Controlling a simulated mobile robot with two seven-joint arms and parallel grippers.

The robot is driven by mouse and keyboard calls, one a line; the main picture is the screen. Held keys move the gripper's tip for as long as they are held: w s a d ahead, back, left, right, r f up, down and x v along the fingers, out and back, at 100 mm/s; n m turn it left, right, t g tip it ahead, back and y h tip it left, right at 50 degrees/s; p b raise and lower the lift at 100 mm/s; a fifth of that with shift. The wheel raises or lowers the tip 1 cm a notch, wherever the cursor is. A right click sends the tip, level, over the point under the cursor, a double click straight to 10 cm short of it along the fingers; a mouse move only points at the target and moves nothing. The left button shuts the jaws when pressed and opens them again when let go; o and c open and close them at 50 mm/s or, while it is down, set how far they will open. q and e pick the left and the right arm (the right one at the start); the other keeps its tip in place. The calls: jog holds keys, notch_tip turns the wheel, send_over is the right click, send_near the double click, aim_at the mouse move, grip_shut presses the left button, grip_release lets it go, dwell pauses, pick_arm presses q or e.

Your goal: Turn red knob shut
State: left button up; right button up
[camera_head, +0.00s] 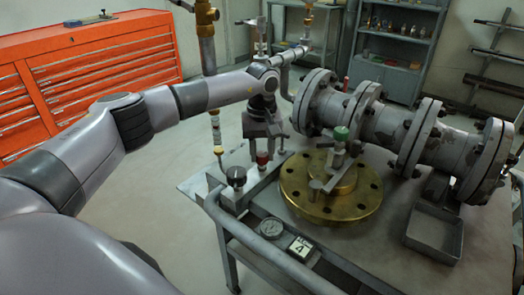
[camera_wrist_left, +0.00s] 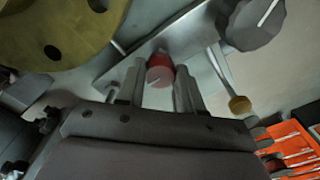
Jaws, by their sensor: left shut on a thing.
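The red knob (camera_head: 262,158) sits on the bench near its left back edge, just below my left gripper (camera_head: 264,150). In the left wrist view the red knob (camera_wrist_left: 160,71) lies between the two finger tips of my left gripper (camera_wrist_left: 158,80). The fingers reach down on both sides of it and are shut on it. A pale line marks the knob's top in the wrist view. The knob's lower part is partly hidden. My right gripper is in neither view.
A dark faceted knob (camera_head: 236,177) stands close by at the left, also in the wrist view (camera_wrist_left: 252,22). A brass flange (camera_head: 355,205) with a green-capped valve (camera_head: 341,133) is to the right. Large grey pipes (camera_head: 390,128) run behind. A gauge (camera_head: 271,228) lies in front.

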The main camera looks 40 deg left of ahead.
aim_at(262, 154)
pick_arm(q)
jog(key=o, duration=1)
jog(key=shift+o, duration=0.2)
jog(key=shift+r, duration=3.65)
jog(key=shift+s, duration=0.1)
